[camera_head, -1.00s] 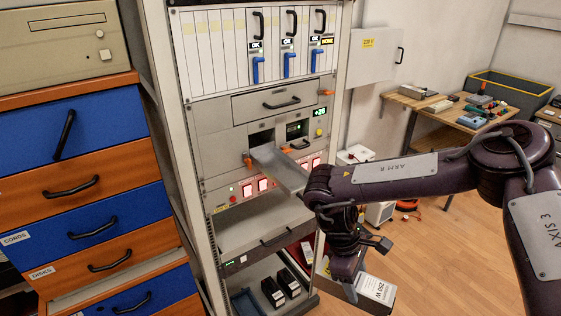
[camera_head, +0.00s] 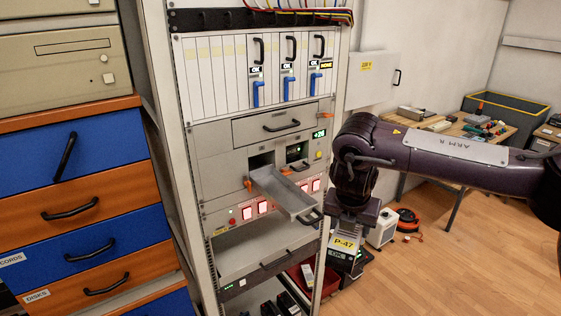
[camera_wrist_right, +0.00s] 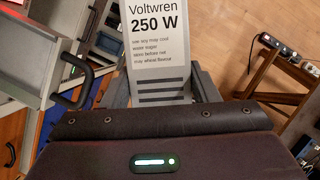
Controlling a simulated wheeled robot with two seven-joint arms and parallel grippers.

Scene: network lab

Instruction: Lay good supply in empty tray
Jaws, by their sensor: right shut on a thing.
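The empty tray (camera_head: 283,190) is a bare grey metal drawer pulled out of the left bay of the rack; its black front handle (camera_head: 313,218) also shows at left in the wrist view. The fingertips are largely hidden there. My left gripper is out of view.
The right bay (camera_head: 298,153) beside the tray has a lit display. A grey shelf (camera_head: 260,250) sits below, with a red bin (camera_head: 315,278) and dark boxes lower down. A drawer cabinet (camera_head: 75,200) stands left, a cluttered workbench (camera_head: 450,130) back right.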

